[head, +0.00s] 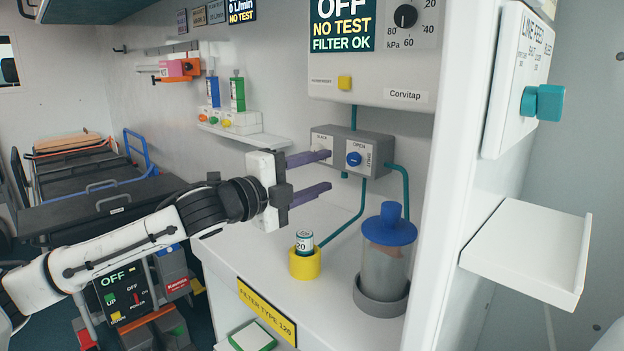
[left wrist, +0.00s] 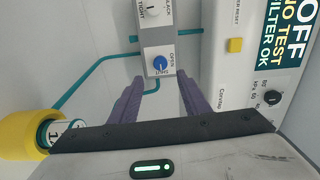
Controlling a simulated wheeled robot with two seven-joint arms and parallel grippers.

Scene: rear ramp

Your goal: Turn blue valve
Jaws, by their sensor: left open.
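The blue valve (head: 354,159) is a small round knob on the front of a grey box (head: 345,139) on the wall, beside the word OPEN. It also shows in the left wrist view (left wrist: 160,63), ahead of and between the two purple fingers. My left gripper (head: 310,174) is open and empty, left of the valve in the head view and apart from it. Its upper finger overlaps the left part of the box in that view. A second, pale knob on the box is mostly hidden behind that finger. My right gripper is not in view.
Below the box, a canister with a blue lid (head: 389,224) and a yellow cup (head: 305,264) holding a small can stand on the white counter (head: 240,252). Teal pipes (head: 406,190) run from the box. A control panel (head: 375,50) hangs above. A white wall edge stands at right.

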